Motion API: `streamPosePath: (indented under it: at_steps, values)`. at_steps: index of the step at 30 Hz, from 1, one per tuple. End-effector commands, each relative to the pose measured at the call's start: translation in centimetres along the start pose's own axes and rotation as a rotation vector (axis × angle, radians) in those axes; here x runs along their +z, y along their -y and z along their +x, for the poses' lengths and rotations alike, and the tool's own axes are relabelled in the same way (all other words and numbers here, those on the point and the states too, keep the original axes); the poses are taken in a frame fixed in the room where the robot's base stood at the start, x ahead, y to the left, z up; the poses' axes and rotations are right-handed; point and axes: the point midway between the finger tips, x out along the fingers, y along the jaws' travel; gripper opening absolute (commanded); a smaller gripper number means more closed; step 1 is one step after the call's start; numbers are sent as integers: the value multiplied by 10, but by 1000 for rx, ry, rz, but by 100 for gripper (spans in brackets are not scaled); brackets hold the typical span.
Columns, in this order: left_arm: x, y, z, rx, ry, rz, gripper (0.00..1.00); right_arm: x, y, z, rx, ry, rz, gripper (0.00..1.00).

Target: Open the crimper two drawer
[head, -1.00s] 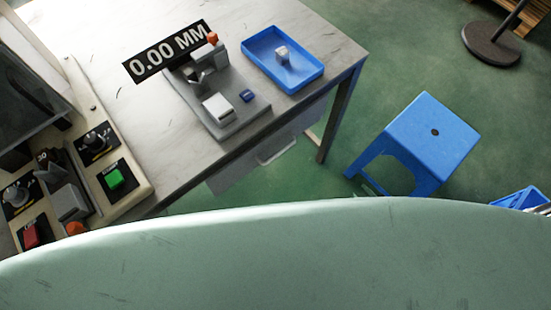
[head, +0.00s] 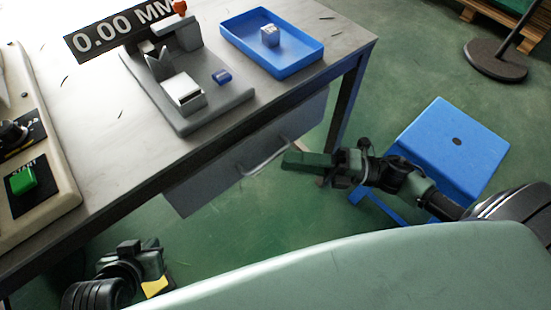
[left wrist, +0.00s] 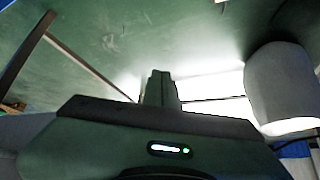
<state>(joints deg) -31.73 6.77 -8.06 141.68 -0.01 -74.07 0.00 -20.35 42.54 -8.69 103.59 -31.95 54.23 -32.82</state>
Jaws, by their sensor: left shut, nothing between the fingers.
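The drawer (head: 215,180) is a grey front hanging under the near edge of the workbench in the head view. It looks shut, with a pale bar handle (head: 262,166) across its front. My right gripper (head: 287,160) comes in from the right, its tip close to the right part of the handle. I cannot tell whether it touches the handle or how its fingers stand. My left gripper (head: 140,247) is low at the left, away from the drawer and partly hidden by my body. In the left wrist view its fingers (left wrist: 160,76) are together and empty.
On the workbench (head: 95,145) stand a grey measuring device (head: 205,100) with a 0.00 MM display and a blue tray (head: 290,68) holding a small block. A control panel (head: 50,205) is at the left. A blue stool (head: 455,140) stands right of the drawer, behind my right arm.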

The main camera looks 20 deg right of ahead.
Motion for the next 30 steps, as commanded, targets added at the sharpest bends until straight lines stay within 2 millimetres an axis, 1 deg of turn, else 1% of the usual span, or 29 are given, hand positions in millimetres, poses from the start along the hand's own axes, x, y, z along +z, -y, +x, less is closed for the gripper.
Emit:
streamPosePath:
  at_steps: [1,3,8,12,18,19,20,21,22,30]
  values:
    - [-2,-1,1,1,-13,0,0,0,0,10,4,0,-2,33]
    - [-6,-1,2,2,-31,1,0,0,0,20,3,1,0,33]
    - [-12,-2,3,3,-56,1,0,1,0,37,2,1,1,33]
    - [-14,-2,3,4,-63,1,0,0,0,42,0,3,2,33]
    - [-14,-2,3,4,-63,1,0,0,1,42,-1,3,3,33]
    - [-14,-2,3,4,-63,1,0,0,1,42,-1,3,3,27]
    - [-14,-2,3,4,-63,1,0,0,1,42,-1,3,3,19]
    - [-14,-2,3,4,-63,1,0,0,1,42,-1,3,3,8]
    - [-14,-2,3,4,-63,1,0,0,1,42,-1,3,3,0]
    - [-14,-2,3,5,-63,1,0,0,1,42,-1,3,3,0]
